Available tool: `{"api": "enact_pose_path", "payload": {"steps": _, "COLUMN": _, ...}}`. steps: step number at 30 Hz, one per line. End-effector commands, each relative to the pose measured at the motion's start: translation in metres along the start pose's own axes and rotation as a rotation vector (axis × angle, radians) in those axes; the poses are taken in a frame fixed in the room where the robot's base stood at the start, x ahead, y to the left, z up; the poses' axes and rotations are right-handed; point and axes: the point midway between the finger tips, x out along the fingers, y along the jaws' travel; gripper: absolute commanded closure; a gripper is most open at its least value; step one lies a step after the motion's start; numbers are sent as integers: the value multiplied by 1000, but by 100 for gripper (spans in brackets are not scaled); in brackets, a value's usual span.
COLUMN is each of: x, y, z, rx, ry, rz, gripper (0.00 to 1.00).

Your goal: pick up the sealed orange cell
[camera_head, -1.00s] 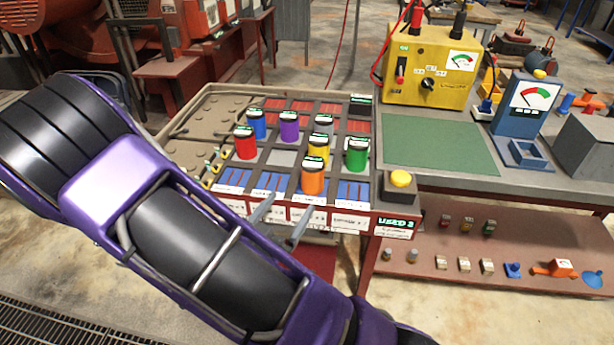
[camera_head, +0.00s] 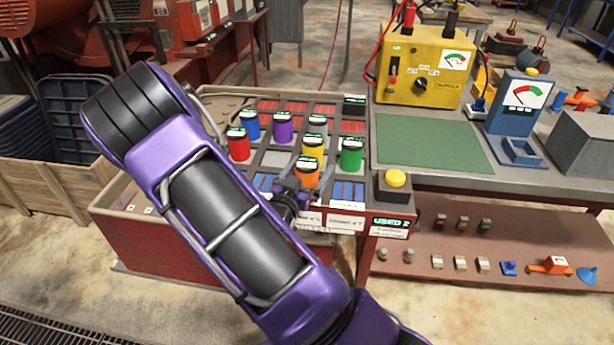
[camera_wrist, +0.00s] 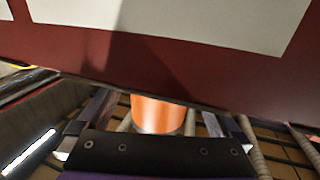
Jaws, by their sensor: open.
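The sealed orange cell (camera_head: 307,174) has a dark cap with a pale green-white label and stands upright at the front of the sorting tray (camera_head: 344,222). My gripper (camera_head: 303,180) is open at the tray's front edge, with its fingers reaching in low around the orange cell. In the wrist view the orange cell (camera_wrist: 157,114) shows between the two spread fingers, with a gap visible on each side. My forearm covers the tray's left front in the head view.
Red (camera_head: 238,146), blue (camera_head: 251,127), purple (camera_head: 282,130), yellow (camera_head: 313,150) and green (camera_head: 351,157) cells stand close by, yellow just behind the orange one. The green mat (camera_head: 430,140) is bare.

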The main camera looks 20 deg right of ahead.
Motion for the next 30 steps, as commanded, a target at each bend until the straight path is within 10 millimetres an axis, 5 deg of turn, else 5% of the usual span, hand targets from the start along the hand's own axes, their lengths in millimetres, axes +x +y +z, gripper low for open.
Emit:
{"api": "enact_pose_path", "payload": {"steps": 11, "x": 12, "y": 0, "z": 0, "rx": 0, "ry": 0, "rz": -1, "gripper": 2}}
{"api": "enact_pose_path", "payload": {"steps": 27, "x": 12, "y": 0, "z": 0, "rx": 0, "ry": 0, "rz": -1, "gripper": 99}}
{"api": "enact_pose_path", "payload": {"steps": 30, "x": 12, "y": 0, "z": 0, "rx": 0, "ry": 0, "rz": -1, "gripper": 100}}
